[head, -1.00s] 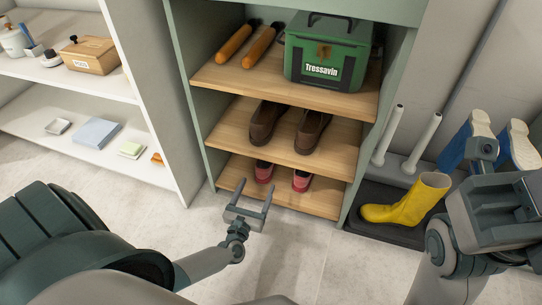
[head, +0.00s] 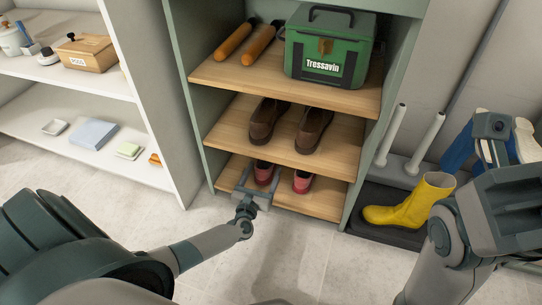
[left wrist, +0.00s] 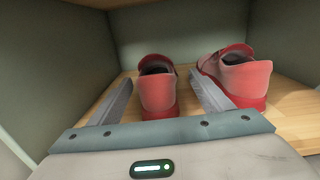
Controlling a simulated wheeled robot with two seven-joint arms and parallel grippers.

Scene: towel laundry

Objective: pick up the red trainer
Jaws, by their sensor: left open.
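A pair of red trainers stands on the lowest wooden shelf. The left red trainer (head: 264,174) also shows in the left wrist view (left wrist: 158,94), heel toward me. The right red trainer (head: 302,182) stands beside it and shows in the left wrist view (left wrist: 240,78). My left gripper (head: 261,172) is open at the shelf front. In the left wrist view its fingers (left wrist: 160,78) lie on either side of the left trainer, the right finger between the two shoes. I cannot tell whether they touch it. My right arm is at the right, its jaw state unclear.
The middle shelf (head: 225,130) with brown shoes (head: 264,123) is just above. A yellow boot (head: 410,202) stands on a dark tray at right. The floor in front is clear.

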